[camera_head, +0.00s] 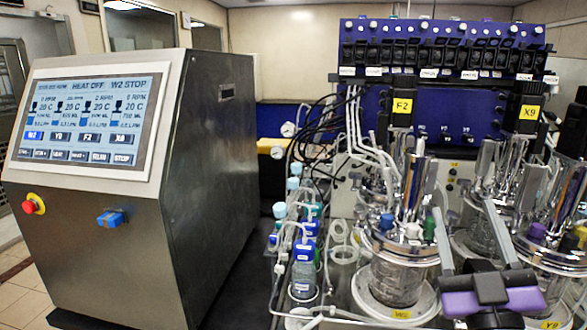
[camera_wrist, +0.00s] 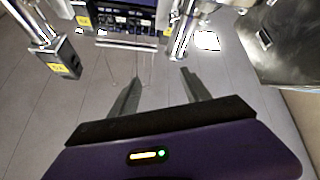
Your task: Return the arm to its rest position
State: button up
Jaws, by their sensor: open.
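My gripper (camera_head: 461,207) is at the lower right of the head view, with its purple body low and two grey fingers pointing up and away. The fingers are apart, with nothing held between them. In the head view they overlap the bioreactor vessels behind. In the wrist view my gripper (camera_wrist: 160,77) also shows open, with only a plain grey tiled surface between the fingers. Whether the fingers touch any vessel cannot be told.
A steel console (camera_head: 215,190) with a lit touchscreen (camera_head: 88,118) stands at the left. A glass vessel (camera_head: 397,280) with tubing stands left of my gripper, near several bottles (camera_head: 303,278). More vessels (camera_head: 542,262) crowd the right. A blue rack (camera_head: 440,85) stands behind.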

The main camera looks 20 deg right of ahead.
jog(key=s+a+f+n+y, duration=0.1)
jog(key=s+a+f+y, duration=0.15)
jog(key=f, duration=0.25)
jog(key=s+a+f+n+y, duration=0.1)
jog(key=s+a+f+y, duration=0.15)
jog(key=a+f, duration=0.2)
jog(key=s+a+f+m+g+y+b, duration=0.1)
jog(key=s+a+f+g, duration=0.3)
jog(key=s+f, duration=0.6)
jog(key=s+a+f+m+g+y, duration=0.1)
jog(key=s+a+f+g, duration=0.3)
jog(key=s+f, duration=0.7)
jog(key=s+y, duration=0.1)
jog(key=s, duration=0.2)
jog(key=shift+a+f+m+y+b, duration=0.3)
jog(key=shift+a+y+b, duration=0.05)
jog(key=shift+a+y, duration=0.05)
jog(key=shift+s, duration=0.1)
